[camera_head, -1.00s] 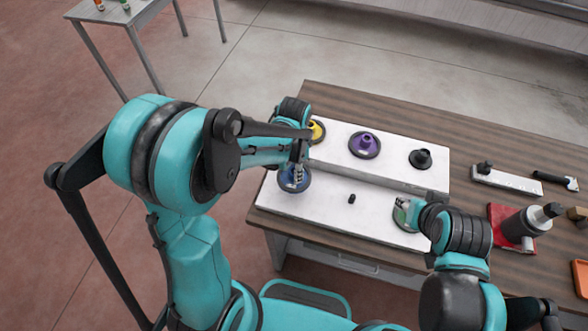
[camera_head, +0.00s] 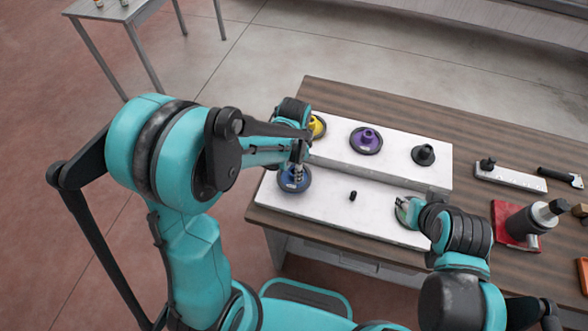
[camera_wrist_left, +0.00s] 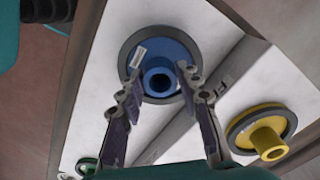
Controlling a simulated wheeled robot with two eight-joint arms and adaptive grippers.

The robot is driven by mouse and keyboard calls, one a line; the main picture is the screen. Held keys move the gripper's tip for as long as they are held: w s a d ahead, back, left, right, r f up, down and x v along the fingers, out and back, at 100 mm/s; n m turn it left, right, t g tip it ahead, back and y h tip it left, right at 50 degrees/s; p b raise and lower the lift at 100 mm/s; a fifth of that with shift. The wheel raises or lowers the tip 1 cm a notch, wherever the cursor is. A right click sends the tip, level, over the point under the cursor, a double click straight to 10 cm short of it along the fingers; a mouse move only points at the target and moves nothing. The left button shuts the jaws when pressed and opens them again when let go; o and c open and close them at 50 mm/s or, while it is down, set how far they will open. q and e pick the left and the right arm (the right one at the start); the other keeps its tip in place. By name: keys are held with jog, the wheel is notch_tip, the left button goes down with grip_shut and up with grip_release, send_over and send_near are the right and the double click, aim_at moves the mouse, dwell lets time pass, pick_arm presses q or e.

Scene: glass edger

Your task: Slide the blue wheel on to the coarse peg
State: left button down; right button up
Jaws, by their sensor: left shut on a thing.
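The blue wheel (camera_head: 291,186) is at the left end of the lower white board (camera_head: 322,205), a dark-rimmed disc with a blue hub. My left gripper (camera_head: 298,163) is over it. In the left wrist view my left gripper (camera_wrist_left: 157,82) has its fingers on either side of the blue hub (camera_wrist_left: 160,80), shut on it. The disc hides any peg beneath, and I cannot tell whether it touches the board. A bare black peg (camera_head: 353,196) stands mid-board. My right gripper (camera_head: 412,206) is at the green wheel (camera_head: 403,216) on the right; its fingers are unclear.
The raised rear board carries the yellow wheel (camera_head: 319,127), a purple wheel (camera_head: 366,140) and a black piece (camera_head: 423,155). The yellow wheel also shows in the left wrist view (camera_wrist_left: 262,132). A dark bottle (camera_head: 528,221) on a red pad stands at the right.

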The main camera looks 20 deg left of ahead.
pick_arm(q)
jog(key=shift+f+b, duration=1)
jog(key=shift+f, duration=0.2)
jog(key=c, duration=1)
grip_release()
notch_tip(320, 180, up, 12)
